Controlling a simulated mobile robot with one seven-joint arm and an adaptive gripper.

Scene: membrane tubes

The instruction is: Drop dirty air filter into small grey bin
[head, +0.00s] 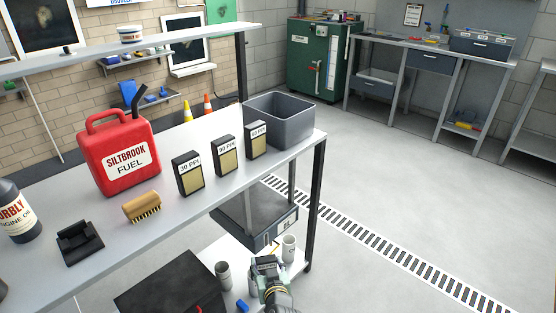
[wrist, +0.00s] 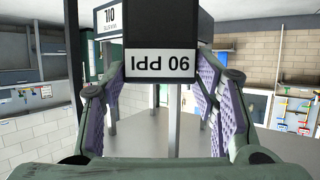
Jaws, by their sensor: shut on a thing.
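My gripper (head: 268,268) is low at the bottom of the head view, in front of the bench. In the wrist view its purple-padded fingers (wrist: 160,95) are closed on a black block with a white "90 PPI" label (wrist: 161,64), upside down in the picture. Its label style matches three black-framed filters with tan faces on the bench: a left one (head: 188,178), a middle one (head: 224,158) and a right one (head: 256,142). I cannot tell how dirty the held block is. The small grey bin (head: 284,125) stands open at the bench's right end; its bottom is hidden.
A red fuel can (head: 124,155), a brush (head: 142,207), a black holder (head: 80,243) and an oil bottle (head: 18,215) share the bench (head: 210,208). Below are a dark case (head: 168,282) and white cans (head: 289,246). The floor to the right is clear.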

